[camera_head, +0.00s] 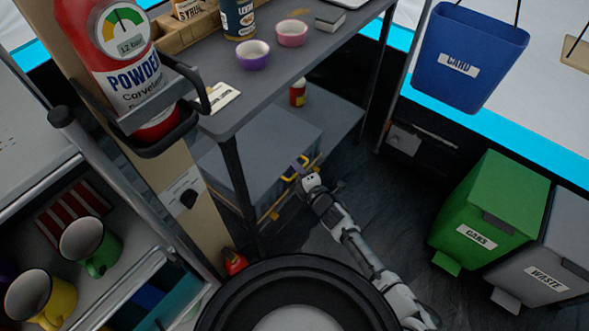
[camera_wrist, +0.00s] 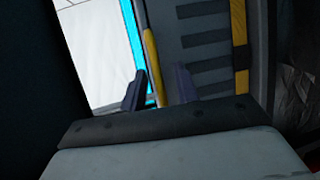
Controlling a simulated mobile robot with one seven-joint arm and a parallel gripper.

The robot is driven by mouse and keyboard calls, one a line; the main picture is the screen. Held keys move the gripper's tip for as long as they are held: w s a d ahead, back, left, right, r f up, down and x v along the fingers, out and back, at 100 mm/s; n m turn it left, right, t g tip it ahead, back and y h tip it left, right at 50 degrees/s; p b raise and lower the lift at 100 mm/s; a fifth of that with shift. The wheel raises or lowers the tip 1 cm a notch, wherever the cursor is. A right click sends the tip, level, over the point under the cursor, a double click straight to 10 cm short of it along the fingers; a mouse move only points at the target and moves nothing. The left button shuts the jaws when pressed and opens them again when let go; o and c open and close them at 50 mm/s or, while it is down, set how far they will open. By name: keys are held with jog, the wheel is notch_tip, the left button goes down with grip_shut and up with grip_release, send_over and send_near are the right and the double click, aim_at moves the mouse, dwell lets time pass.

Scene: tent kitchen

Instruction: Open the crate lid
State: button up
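The grey crate (camera_head: 215,170) stands on the low shelf under the table, and its flat grey lid (camera_head: 275,135) looks closed. A yellow handle (camera_head: 292,170) is on the crate's front edge. My gripper (camera_head: 303,166) is at this front edge, close beside the handle. In the wrist view my gripper (camera_wrist: 160,88) shows two dark fingers standing apart. A yellow bar (camera_wrist: 150,60) runs between them, nearer the left finger, with a gap on the right. Whether a finger touches the bar is hard to tell. The grey ribbed surface (camera_wrist: 205,45) lies beside it.
The table (camera_head: 320,50) above the crate carries a purple bowl (camera_head: 253,55) and a pink bowl (camera_head: 292,33). A small red bottle (camera_head: 298,92) stands behind the crate. Green (camera_head: 490,210) and grey (camera_head: 545,250) bins stand at right. Dark floor between is clear.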

jog(key=shift+w, duration=0.1)
grip_shut()
dwell(0.4)
